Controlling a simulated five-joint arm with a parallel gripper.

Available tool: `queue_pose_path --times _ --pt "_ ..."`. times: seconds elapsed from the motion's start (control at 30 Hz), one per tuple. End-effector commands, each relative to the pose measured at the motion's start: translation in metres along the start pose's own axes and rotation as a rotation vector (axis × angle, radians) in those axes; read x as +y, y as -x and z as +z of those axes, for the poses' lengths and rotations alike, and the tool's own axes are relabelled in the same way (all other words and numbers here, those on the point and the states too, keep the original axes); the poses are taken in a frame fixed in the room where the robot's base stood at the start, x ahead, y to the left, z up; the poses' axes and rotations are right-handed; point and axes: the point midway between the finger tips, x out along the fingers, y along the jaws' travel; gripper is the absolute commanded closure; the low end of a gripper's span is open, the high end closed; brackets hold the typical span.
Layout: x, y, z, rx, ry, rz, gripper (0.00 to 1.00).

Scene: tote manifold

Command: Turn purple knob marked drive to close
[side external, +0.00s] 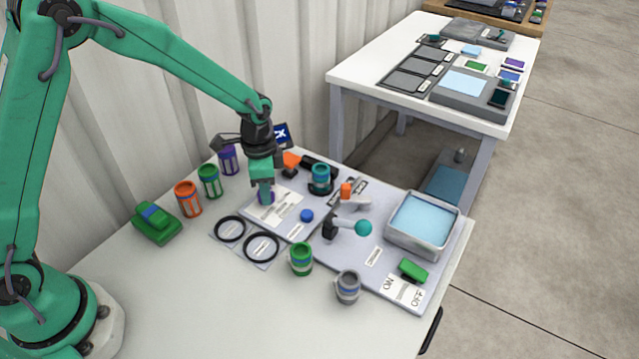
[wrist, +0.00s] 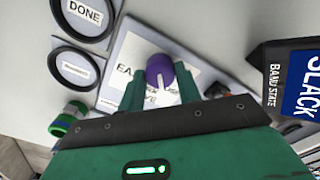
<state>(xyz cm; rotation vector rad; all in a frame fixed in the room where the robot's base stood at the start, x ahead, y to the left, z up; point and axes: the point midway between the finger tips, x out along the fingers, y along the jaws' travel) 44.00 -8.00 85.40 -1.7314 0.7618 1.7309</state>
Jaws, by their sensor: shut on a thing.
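The purple knob (wrist: 160,72) stands on a light plate with a printed label, partly readable in the wrist view. A pale pointer line on its top runs toward the bottom of that view. My gripper (wrist: 161,88) is shut on the knob, with one green finger on each side of it. In the side view my gripper (side external: 265,196) points straight down at the label plate (side external: 290,232), and only a bit of the purple knob (side external: 267,198) shows between the fingers. The word "drive" cannot be read clearly.
A blue knob (side external: 307,215) sits nearby on the same plate. A teal cup (side external: 320,178) and orange-handled parts stand just right of my gripper. Purple, green and orange cans (side external: 188,199) stand left. A teal-ended lever (side external: 362,228) and a metal tray (side external: 408,250) lie further right. The front left table is clear.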

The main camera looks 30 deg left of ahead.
Motion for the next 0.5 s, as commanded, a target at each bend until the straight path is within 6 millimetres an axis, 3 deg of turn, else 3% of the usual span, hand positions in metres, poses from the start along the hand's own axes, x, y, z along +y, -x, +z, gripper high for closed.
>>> queue_pose_path --times 0.5 --pt "0.0 0.0004 0.001 -0.002 0.23 0.001 0.89"
